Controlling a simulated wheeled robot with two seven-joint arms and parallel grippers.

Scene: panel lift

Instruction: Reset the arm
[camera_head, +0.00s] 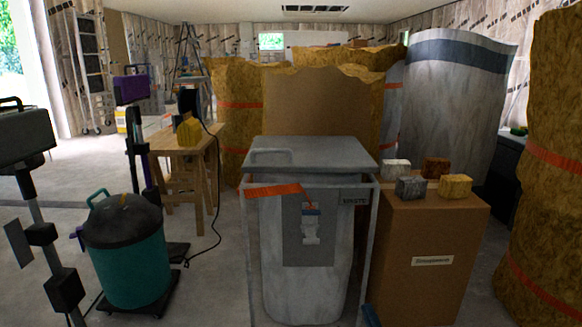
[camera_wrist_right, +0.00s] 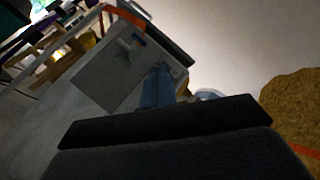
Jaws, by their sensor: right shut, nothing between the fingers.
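My right gripper shows in the head view only as a small blue tip (camera_head: 371,315) at the bottom edge, by the lower right of the waste bin (camera_head: 313,160). In the right wrist view its blue fingers (camera_wrist_right: 158,86) are together with nothing between them. Behind the fingers in that view is the bin's grey sign panel (camera_wrist_right: 112,75), tilted in the picture. The lidded grey bin stands in a frame, with an orange strap across its upper left. My left gripper is in neither view.
A cardboard box (camera_head: 428,255) with several small sample blocks on top stands right of the bin. A teal vacuum (camera_head: 130,262) and a wooden workbench (camera_head: 165,143) are on the left. Insulation rolls (camera_head: 556,170) stand at the right. Open floor (camera_head: 215,285) lies between vacuum and bin.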

